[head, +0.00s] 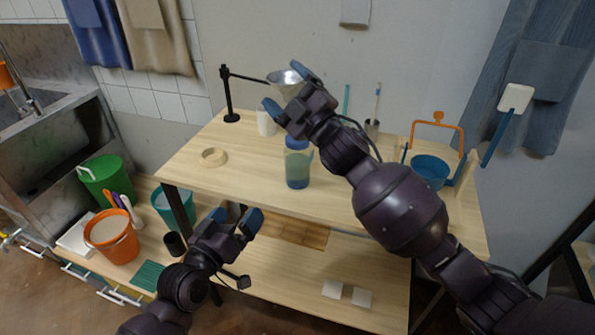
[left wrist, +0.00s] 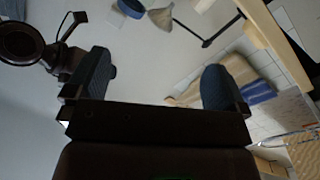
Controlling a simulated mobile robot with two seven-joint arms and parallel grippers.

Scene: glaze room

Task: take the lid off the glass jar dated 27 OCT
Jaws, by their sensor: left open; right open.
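A glass jar (head: 297,170) with blue-green contents stands upright on the wooden table, with a blue lid (head: 297,143) on top. No date is readable on it. My right gripper (head: 284,90) is open and empty, above the jar in the picture and overlapping the funnel; its depth relative to them is hard to tell. My left gripper (head: 236,218) is open and empty, low in front of the table's front edge, left of the jar. Its open fingers also show in the left wrist view (left wrist: 157,86), with nothing between them.
A metal funnel (head: 284,77) hangs on a black stand (head: 228,98) behind the jar. A wooden ring (head: 213,157) lies at left on the table. Buckets (head: 112,240) stand lower left. The tabletop left of the jar is mostly clear.

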